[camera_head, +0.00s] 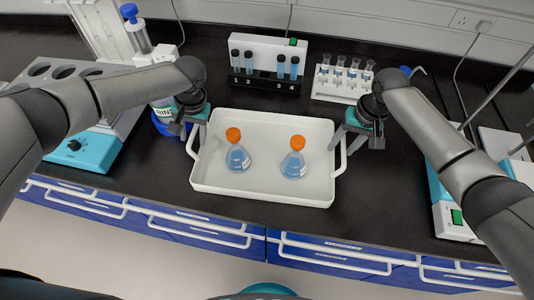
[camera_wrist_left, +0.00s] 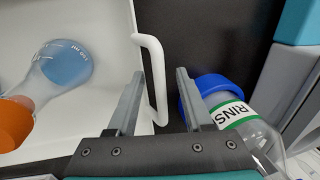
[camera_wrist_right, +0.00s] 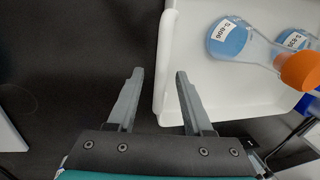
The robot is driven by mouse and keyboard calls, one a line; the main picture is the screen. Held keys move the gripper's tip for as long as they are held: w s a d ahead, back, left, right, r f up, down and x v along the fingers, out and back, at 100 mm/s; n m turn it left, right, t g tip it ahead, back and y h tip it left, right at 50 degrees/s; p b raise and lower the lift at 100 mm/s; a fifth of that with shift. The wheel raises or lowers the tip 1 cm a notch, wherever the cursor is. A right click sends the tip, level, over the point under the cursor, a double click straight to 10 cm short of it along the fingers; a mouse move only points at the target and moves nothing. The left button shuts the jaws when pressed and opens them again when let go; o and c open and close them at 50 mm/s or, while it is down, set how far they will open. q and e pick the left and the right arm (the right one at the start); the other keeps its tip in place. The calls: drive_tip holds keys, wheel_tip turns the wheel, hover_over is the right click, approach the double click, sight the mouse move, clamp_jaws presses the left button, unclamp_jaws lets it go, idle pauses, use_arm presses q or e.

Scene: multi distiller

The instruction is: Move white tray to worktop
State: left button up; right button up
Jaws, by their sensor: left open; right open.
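The white tray (camera_head: 262,190) lies on the black worktop (camera_head: 300,225) and holds two blue-liquid flasks with orange caps (camera_head: 233,135) (camera_head: 298,142). My left gripper (camera_head: 196,135) is open at the tray's left handle. In the left wrist view the handle (camera_wrist_left: 158,60) stands between the open fingers (camera_wrist_left: 158,78), with gaps to both. My right gripper (camera_head: 347,140) is open at the right handle (camera_head: 343,160). In the right wrist view the handle side of the tray (camera_wrist_right: 166,50) lies between the open fingers (camera_wrist_right: 159,78), closer to the right one.
A vial rack (camera_head: 268,80) and a white tube rack (camera_head: 338,88) stand behind the tray. Blue-white devices (camera_head: 75,150) (camera_head: 455,215) flank it. Bare worktop lies right of the tray.

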use_arm(q)
clamp_jaws()
use_arm(e)
clamp_jaws()
use_arm(q)
drive_tip(key=shift+r, duration=0.1)
idle(1.1)
